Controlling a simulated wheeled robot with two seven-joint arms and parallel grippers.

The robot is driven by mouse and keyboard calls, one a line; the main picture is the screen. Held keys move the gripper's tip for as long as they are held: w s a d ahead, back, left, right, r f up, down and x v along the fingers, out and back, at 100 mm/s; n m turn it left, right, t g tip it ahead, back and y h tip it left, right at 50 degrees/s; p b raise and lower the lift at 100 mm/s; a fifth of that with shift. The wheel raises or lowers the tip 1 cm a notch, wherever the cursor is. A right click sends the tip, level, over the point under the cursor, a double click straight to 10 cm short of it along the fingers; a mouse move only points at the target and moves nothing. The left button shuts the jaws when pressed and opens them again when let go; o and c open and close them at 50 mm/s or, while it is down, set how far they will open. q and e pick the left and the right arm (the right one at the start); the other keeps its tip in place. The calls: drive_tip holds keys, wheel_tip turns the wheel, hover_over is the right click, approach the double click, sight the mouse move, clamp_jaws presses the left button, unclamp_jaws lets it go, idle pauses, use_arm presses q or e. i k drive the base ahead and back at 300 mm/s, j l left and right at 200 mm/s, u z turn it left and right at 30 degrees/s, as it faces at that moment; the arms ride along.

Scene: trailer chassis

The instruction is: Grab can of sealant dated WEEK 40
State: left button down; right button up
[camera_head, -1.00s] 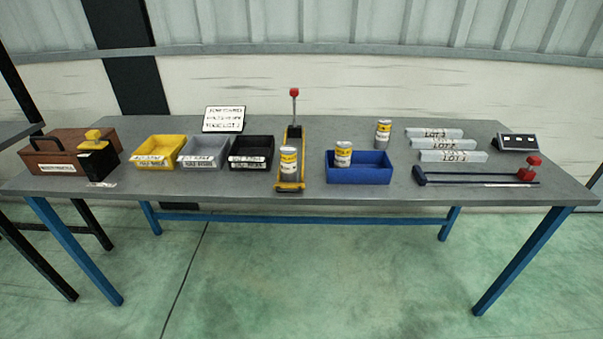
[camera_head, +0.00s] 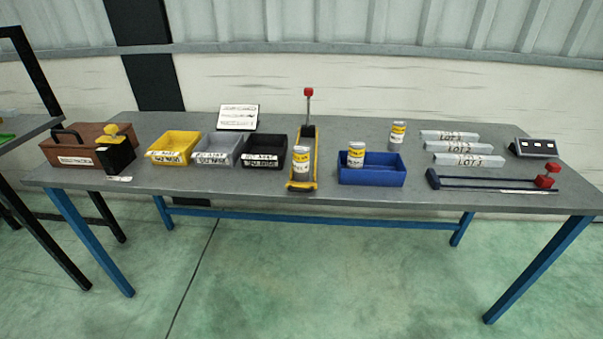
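Three yellow-and-white sealant cans show in the head view. One can (camera_head: 302,164) stands at the front end of a yellow tool with a red-topped upright lever (camera_head: 308,107). A second can (camera_head: 356,156) stands at the left part of the blue bin (camera_head: 385,179). A third can (camera_head: 397,134) stands upright on the table behind the blue bin. The print on the cans is too small to read, so I cannot tell which one says WEEK 40. Neither of my grippers is in view.
The grey table (camera_head: 225,182) has blue legs. Yellow (camera_head: 172,145), grey (camera_head: 217,148) and black (camera_head: 264,151) bins stand left of the cans, with a brown box (camera_head: 88,151) further left. Several grey bars (camera_head: 464,147) and a long tool (camera_head: 492,183) lie at the right.

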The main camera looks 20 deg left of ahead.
sight(300, 153)
drive_tip(key=i+l+u, duration=0.15)
drive_tip(key=i+u, duration=0.25)
drive_tip(key=i, duration=0.55)
